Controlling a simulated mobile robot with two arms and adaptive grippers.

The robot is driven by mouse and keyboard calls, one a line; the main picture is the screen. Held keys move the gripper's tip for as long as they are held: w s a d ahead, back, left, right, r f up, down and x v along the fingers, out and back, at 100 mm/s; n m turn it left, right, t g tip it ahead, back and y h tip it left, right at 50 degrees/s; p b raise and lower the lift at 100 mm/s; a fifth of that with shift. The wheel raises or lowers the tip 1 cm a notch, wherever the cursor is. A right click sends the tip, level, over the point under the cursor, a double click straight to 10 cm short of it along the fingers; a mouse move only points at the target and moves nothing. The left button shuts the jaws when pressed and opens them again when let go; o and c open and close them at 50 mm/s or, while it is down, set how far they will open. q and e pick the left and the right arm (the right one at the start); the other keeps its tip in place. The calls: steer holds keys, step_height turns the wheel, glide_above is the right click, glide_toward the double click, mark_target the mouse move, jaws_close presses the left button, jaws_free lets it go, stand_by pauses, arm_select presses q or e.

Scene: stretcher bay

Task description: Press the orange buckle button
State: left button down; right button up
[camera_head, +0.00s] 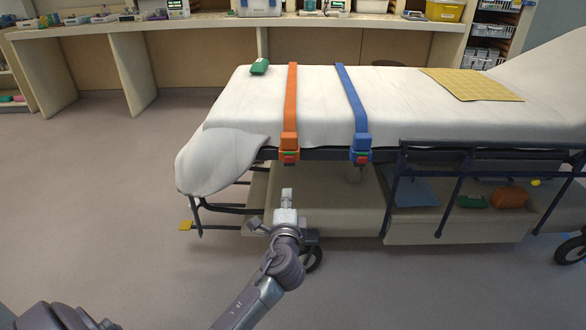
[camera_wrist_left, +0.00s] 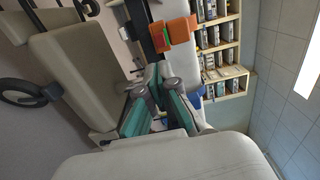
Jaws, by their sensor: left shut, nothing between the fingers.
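The orange buckle (camera_head: 289,142) hangs at the near side of the stretcher, at the lower end of an orange strap (camera_head: 291,92). It has a small green band and a red patch at its lower end; which part is the button is too small to tell. My left gripper (camera_head: 287,193) is below and in front of the buckle, apart from it, shut and empty, pointing up toward the stretcher. In the left wrist view the orange buckle (camera_wrist_left: 180,29) shows above the shut fingertips (camera_wrist_left: 158,70), with a gap between. My right gripper is not in view.
A blue strap with a blue buckle (camera_head: 360,145) is to the right of the orange one. A dark side rail (camera_head: 470,146) stands further right. The white sheet (camera_head: 222,150) drapes at the left end. The floor (camera_head: 120,190) at left is clear.

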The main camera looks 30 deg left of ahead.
arm_select(q)
steer(key=shift+w, duration=0.1)
steer(key=b, duration=0.2)
glide_toward(289, 161)
steer(key=x, duration=0.6)
steer(key=shift+w+a, duration=0.1)
steer(key=shift+w, duration=0.05)
steer(key=shift+w+a, duration=0.3)
steer(key=shift+w, duration=0.15)
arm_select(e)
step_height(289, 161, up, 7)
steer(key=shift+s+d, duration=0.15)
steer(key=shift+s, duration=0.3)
arm_select(q)
steer(key=shift+w, duration=0.15)
steer(key=shift+w+a+b, duration=0.45)
steer(key=shift+w+b, duration=0.05)
steer(key=shift+r, duration=0.3)
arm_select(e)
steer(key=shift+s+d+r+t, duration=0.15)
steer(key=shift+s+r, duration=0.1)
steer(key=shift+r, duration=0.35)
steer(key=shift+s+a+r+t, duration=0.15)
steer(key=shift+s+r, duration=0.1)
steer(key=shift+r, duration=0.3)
